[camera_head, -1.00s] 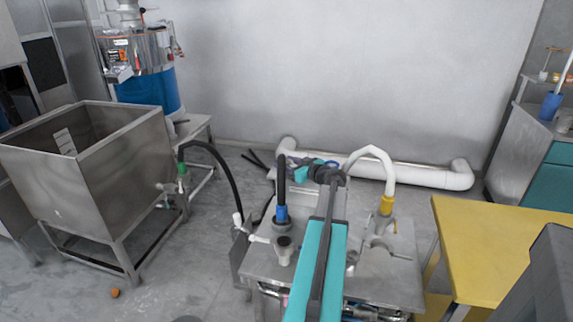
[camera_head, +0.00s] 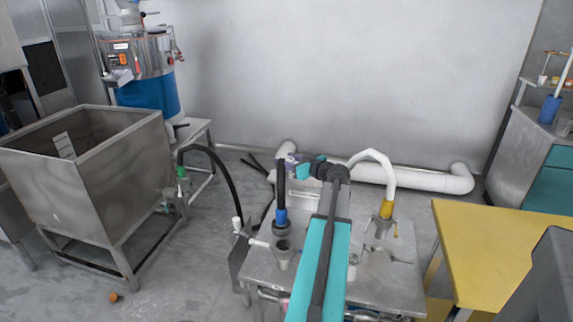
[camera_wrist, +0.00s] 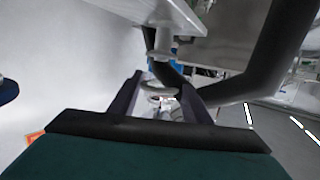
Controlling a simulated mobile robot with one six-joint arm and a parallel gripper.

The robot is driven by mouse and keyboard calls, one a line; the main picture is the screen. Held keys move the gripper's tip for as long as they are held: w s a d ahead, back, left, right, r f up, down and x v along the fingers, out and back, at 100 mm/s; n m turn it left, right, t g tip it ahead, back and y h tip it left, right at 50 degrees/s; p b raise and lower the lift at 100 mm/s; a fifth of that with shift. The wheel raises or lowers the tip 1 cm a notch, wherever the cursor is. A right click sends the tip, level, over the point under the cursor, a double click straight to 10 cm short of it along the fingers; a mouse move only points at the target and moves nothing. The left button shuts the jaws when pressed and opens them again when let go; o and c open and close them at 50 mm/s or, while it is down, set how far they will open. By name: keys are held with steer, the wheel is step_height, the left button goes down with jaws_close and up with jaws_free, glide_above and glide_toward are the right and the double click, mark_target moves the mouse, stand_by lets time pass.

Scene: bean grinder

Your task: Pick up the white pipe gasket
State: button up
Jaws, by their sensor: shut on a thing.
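The white pipe gasket (camera_wrist: 157,86) shows in the wrist view as a pale ring between the two dark fingers of my gripper (camera_wrist: 160,90). My gripper is shut on it, one finger at each side. The ring is small and partly blurred against the grey parts behind it. In the head view my arm reaches away over the steel table, and my wrist hides most of the gripper; the gasket cannot be made out there.
The steel table (camera_head: 385,280) carries a black hose with a blue collar (camera_head: 281,215) and a white hose with a yellow collar (camera_head: 386,209). A steel bin (camera_head: 130,190) stands left, a yellow table (camera_head: 500,245) right. A white pipe (camera_head: 430,179) runs along the wall.

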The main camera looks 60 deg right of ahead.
steer(key=s+a+b, duration=0.1)
steer(key=s+a, duration=0.3)
steer(key=s, duration=0.2)
steer(key=s+a+r, duration=0.1)
steer(key=s+a, duration=0.3)
steer(key=s, duration=0.2)
steer(key=shift+s+r+b, duration=0.2)
steer(key=shift+s+b, duration=0.05)
steer(key=shift+b, duration=0.1)
